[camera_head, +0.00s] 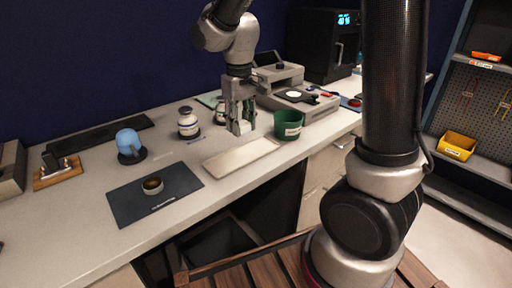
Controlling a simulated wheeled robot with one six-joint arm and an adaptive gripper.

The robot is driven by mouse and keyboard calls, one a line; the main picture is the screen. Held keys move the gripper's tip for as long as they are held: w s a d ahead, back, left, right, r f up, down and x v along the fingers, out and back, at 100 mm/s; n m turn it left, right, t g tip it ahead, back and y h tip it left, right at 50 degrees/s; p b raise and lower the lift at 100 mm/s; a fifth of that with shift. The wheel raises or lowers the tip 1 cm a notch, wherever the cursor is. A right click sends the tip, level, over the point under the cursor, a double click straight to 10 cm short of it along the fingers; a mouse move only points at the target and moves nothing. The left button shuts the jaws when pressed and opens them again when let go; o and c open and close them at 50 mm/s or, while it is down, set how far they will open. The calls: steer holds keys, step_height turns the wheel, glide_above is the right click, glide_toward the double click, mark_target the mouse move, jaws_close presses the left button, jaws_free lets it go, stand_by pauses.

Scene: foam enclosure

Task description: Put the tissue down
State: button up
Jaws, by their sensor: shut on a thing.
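My gripper (241,122) points down above the counter, just behind a pale flat tray (228,165) and left of a dark green cup (288,127). Its fingers are shut on a small pale thing, which I take to be the tissue (241,128). The fingers hide most of it, and I cannot tell whether it touches the counter.
White jars with dark bands (188,125) stand left of my gripper. A grey machine (305,101) stands behind the cup. A dark mat (130,207) bears a small round container (152,184). A blue dome (129,141) stands farther left. The counter's front strip is bare.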

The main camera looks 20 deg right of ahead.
mark_target(241, 154)
step_height(241, 154, down, 8)
steer(key=shift+f, duration=0.1)
steer(key=shift+f, duration=0.15)
steer(key=o, duration=1.1)
steer(key=shift+a, duration=0.1)
steer(key=shift+c, duration=0.2)
step_height(241, 154, up, 12)
steer(key=shift+r, duration=0.2)
steer(key=s+d+r+m+t, duration=0.1)
steer(key=s+d+r+t, duration=0.1)
steer(key=s+d, duration=0.5)
steer(key=s+d+r+m+t, duration=0.2)
steer(key=s+d+r, duration=0.2)
steer(key=s+d, duration=0.4)
steer(key=s, duration=0.4)
steer(key=shift+s+r+m, duration=0.3)
steer(key=shift+s, duration=0.05)
